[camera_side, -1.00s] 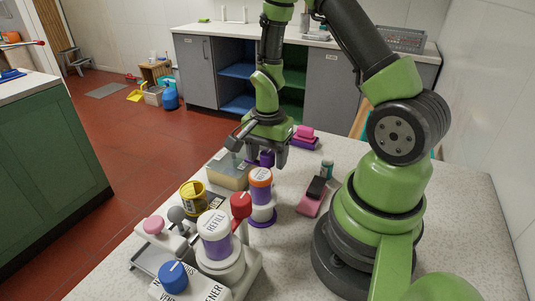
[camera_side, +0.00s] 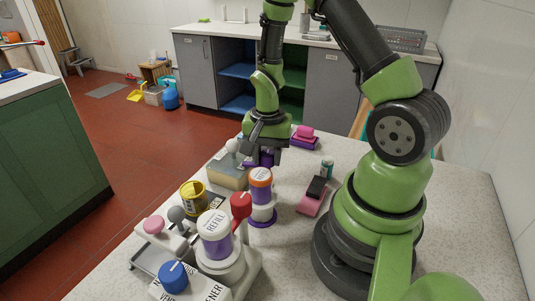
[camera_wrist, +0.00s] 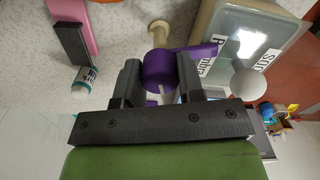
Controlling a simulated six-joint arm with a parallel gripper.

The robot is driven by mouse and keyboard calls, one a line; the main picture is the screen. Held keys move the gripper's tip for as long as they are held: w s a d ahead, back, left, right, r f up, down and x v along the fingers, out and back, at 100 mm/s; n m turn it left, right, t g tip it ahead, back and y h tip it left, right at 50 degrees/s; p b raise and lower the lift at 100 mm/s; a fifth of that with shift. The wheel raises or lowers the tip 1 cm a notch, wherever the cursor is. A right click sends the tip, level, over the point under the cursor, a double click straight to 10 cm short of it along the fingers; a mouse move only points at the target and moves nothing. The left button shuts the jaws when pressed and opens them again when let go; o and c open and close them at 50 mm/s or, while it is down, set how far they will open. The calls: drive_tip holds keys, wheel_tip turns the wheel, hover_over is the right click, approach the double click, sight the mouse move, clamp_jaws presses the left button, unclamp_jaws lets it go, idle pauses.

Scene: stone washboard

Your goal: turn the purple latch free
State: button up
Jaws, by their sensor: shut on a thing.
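The purple latch (camera_wrist: 158,70) has a round hub and a flat arm that reaches right over the edge of a clear-lidded box (camera_wrist: 222,40). A beige post shows just beyond the hub. My gripper (camera_wrist: 160,80) is shut on the latch's hub, one dark finger on each side. In the side view, my gripper (camera_side: 264,152) points down at the back of the table, and a bit of the purple latch (camera_side: 266,160) shows below it. The box (camera_side: 226,172) stands to its left. A white ball knob (camera_wrist: 248,82) is close to the right finger.
An orange-topped jar (camera_side: 261,178), a yellow tin (camera_side: 193,195), a red knob (camera_side: 241,204) and a refill jar (camera_side: 214,235) crowd the front left. A pink block (camera_side: 312,198) and a small bottle (camera_side: 327,168) lie to the right. The right tabletop is mostly clear.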

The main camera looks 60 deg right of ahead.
sight(268, 153)
drive_tip(key=n, duration=1.1)
drive_tip(key=shift+n, duration=1.6)
drive_tip(key=o, duration=0.9)
wheel_tip(268, 153, up, 10)
